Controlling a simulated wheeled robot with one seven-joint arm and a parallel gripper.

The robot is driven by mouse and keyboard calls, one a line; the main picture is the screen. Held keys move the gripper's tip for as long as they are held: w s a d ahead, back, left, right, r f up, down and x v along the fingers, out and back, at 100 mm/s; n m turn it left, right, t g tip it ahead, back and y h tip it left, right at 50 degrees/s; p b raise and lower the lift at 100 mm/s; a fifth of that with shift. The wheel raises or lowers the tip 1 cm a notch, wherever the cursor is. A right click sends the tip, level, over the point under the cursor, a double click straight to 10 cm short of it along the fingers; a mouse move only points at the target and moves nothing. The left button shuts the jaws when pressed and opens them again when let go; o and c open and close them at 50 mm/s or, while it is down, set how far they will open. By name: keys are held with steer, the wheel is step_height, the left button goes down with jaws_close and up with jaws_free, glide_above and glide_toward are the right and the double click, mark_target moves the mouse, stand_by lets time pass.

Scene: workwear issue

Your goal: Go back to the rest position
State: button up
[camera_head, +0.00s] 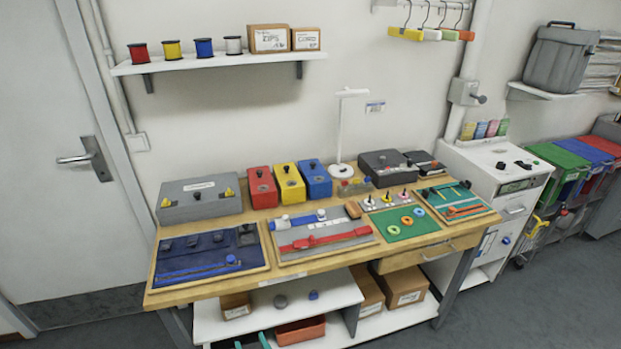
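My gripper and arm are not in view. The wooden workbench (262,294) stands against the wall with its items laid out on top. A blue mat (215,252) with dark pieces and a blue strip lies at the left. A grey board with a red strap (322,238) lies in the middle. A green mat with coloured rings (398,229) and a teal tray with orange tools (460,203) lie at the right.
Grey, red (262,188), yellow and blue boxes line the bench's back, beside a white stand (341,130). A shelf (218,62) with spools hangs above. A white cabinet (497,180) and coloured bins (562,172) stand right. Floor (540,300) is clear at front right.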

steer(key=s+d+f+m+h, duration=0.2)
steer(key=s+d+f+h, duration=0.1)
steer(key=s+d, duration=0.3)
steer(key=s+d+f+m+h, duration=0.2)
steer(key=s+d+h, duration=0.15)
steer(key=s, duration=0.55)
steer(key=s+d+r+h, duration=0.1)
steer(key=s+d+r, duration=0.1)
steer(key=s, duration=0.5)
steer(key=s+d+r+m, duration=0.1)
steer(key=s+r, duration=0.3)
steer(key=s, duration=0.4)
steer(key=shift+s+d+r+t+h, duration=0.25)
steer(key=shift+d+r+t+h, duration=0.15)
steer(key=shift+d, duration=0.4)
steer(key=shift+c, duration=0.7)
